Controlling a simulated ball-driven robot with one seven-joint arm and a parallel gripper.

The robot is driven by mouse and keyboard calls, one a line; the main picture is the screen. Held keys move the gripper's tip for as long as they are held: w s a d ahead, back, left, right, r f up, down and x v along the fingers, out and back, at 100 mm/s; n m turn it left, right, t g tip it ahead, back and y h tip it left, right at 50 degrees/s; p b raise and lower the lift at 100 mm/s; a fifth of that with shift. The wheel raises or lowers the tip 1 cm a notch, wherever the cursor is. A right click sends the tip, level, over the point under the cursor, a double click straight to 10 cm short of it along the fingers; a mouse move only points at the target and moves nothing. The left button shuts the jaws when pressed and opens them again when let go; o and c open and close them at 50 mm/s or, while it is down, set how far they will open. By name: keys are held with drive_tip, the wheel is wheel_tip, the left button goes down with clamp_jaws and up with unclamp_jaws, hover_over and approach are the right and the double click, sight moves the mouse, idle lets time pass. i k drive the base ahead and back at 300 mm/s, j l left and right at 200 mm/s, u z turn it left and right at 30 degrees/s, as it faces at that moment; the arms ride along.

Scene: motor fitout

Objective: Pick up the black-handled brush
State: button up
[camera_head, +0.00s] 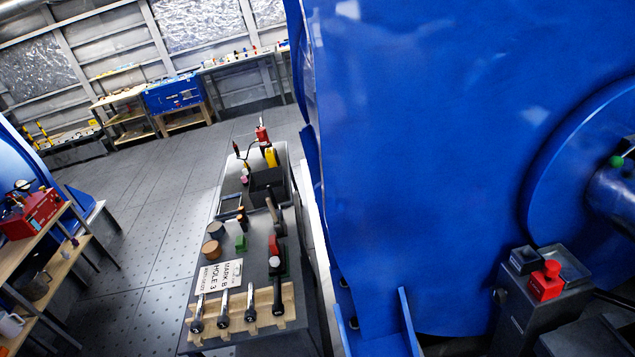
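I cannot make out the black-handled brush for certain at this size. A dark grey workbench (255,330) stands in the lower middle and carries many small tools. On its near end a wooden rack (237,322) holds several slim tools in a row. Most have silver shafts and dark ends, and the rightmost tool (278,297) looks black along its length. Farther back a long-handled tool (271,210) lies tilted near the right edge, its type unclear. My gripper is not in view.
A large blue machine housing (430,150) fills the right side, close beside the bench. A grey box with a red button (546,282) stands lower right. Wooden shelves (40,250) stand at left. Open tiled floor (150,230) lies between shelves and bench.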

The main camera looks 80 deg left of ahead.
sight(269, 188)
drive_tip(key=i+u, duration=0.1)
drive_tip(key=u, duration=0.25)
drive_tip(key=i+u, duration=0.15)
drive_tip(key=u, duration=0.2)
drive_tip(key=i+u, duration=0.1)
drive_tip(key=u, duration=1.7)
